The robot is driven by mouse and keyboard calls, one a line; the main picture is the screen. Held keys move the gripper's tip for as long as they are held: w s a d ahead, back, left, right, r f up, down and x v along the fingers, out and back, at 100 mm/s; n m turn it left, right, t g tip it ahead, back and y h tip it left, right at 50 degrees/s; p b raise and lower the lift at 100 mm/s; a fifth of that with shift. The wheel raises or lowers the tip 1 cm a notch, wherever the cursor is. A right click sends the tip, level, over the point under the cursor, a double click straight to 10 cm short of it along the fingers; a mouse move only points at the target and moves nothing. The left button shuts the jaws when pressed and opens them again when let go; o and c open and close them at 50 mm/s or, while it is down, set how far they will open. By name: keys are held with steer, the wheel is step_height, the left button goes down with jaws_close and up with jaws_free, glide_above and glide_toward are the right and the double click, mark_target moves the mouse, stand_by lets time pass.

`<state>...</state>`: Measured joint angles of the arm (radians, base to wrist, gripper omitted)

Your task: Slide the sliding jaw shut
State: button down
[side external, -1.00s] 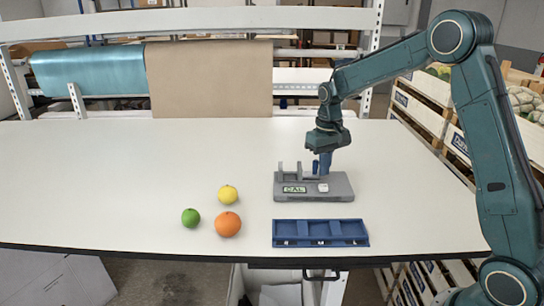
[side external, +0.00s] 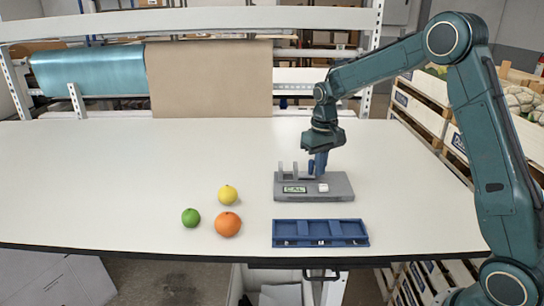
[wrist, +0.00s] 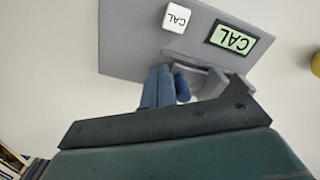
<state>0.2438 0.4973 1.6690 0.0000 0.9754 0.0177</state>
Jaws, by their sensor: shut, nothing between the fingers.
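A grey gauge base (side external: 343,188) stands on the table, with an upright fixed jaw (side external: 282,169) at its left end. The grey sliding jaw (side external: 295,170) stands a little to its right, with a gap between them. A dark blue knob (side external: 311,167) is on the sliding jaw's right side; it also shows in the wrist view (wrist: 182,83). My gripper (side external: 320,170) points down, shut and empty, just right of the knob. In the wrist view its blue fingers (wrist: 158,88) are close beside the knob; I cannot tell if they touch.
The base carries a green CAL display (side external: 294,190) and a white CAL button (side external: 323,188). A blue tray (side external: 320,225) lies in front. A lemon (side external: 228,194), a lime (side external: 190,217) and an orange (side external: 228,224) lie to the left. The table's far left is clear.

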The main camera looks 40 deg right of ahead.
mark_target(313, 161)
steer(key=shift+w+a, duration=1)
stand_by(0.7)
steer(key=shift+s+d, duration=0.3)
stand_by(0.8)
steer(key=shift+r, duration=3.5)
steer(key=shift+a+r, duration=0.1)
